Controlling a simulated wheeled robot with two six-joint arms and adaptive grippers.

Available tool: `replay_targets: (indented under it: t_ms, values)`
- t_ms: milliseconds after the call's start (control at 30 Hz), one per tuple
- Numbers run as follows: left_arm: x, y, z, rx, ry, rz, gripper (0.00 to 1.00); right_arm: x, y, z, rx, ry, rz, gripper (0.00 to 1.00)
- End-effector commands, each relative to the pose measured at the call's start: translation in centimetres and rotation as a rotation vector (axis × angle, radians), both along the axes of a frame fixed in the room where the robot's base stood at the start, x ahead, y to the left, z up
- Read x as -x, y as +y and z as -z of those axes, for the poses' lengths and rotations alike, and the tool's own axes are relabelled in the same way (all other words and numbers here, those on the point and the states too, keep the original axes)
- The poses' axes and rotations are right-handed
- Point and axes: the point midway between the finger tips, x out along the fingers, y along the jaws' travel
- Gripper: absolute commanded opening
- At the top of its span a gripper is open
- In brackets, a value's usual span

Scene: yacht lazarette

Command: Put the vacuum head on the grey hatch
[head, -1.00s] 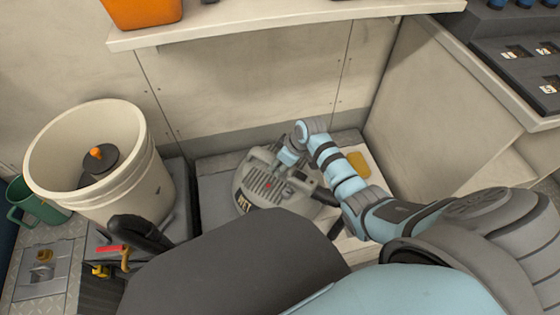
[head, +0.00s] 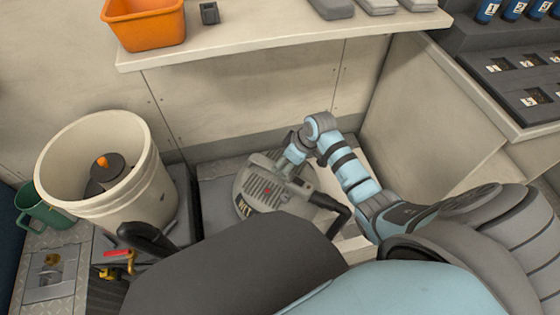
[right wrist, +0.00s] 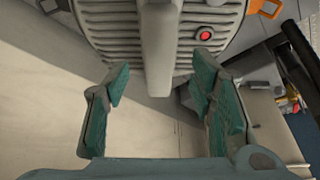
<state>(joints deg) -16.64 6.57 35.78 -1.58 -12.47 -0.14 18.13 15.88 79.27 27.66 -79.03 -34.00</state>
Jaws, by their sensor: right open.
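The vacuum head (head: 258,194) is a grey ribbed dome with a red button, a raised top handle and a dark hose stub. In the head view it sits low in the middle, over the grey hatch (head: 212,187), and its lower part is hidden by my own body. I cannot tell whether it rests fully on the hatch. My right gripper (head: 289,158) is at its top handle. In the right wrist view my right gripper (right wrist: 160,90) is open, its fingers on either side of the handle end and apart from it. My left gripper is not in view.
A cream bucket (head: 148,190) stands at left, beside a green mug (head: 40,208). A shelf (head: 240,52) with an orange bin (head: 142,25) runs above. A pale side wall (head: 430,130) and dark trays (head: 520,80) bound the right.

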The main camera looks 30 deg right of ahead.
Motion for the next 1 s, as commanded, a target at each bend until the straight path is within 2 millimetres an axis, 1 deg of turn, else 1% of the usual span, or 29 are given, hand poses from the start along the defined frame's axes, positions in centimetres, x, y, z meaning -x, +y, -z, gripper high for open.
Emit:
replay_targets:
  t_ms: [33, 100, 200, 300, 733, 800, 867, 967, 1000]
  values:
    - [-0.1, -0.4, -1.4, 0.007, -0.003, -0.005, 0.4, 0.4, -0.3, -1.9, 0.002, 0.0, 0.0, 0.5]
    - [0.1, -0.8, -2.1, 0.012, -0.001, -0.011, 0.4, 0.9, -0.6, -3.2, 0.003, 0.0, -0.001, 0.5]
    - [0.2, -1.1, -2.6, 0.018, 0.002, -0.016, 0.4, 1.4, -0.9, -4.3, 0.001, -0.001, -0.001, 0.5]
    - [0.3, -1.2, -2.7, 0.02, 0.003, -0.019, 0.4, 1.6, -1.0, -4.6, 0.001, 0.001, -0.001, 0.5]
    - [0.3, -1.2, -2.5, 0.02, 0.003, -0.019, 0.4, 1.6, -0.9, -4.5, 0.001, 0.001, 0.0, 0.5]
    - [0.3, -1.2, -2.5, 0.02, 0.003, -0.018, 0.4, 1.9, -0.8, -4.3, 0.002, 0.002, 0.001, 0.5]
    - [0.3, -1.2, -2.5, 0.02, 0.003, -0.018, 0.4, 3.0, -0.4, -3.8, 0.009, 0.012, 0.011, 0.5]
    - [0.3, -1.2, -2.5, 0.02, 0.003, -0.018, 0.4, 6.5, 0.7, -2.7, 0.035, 0.031, 0.047, 0.5]
    - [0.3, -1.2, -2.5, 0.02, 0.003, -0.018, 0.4, 8.3, 1.1, -2.3, 0.047, 0.038, 0.07, 0.5]
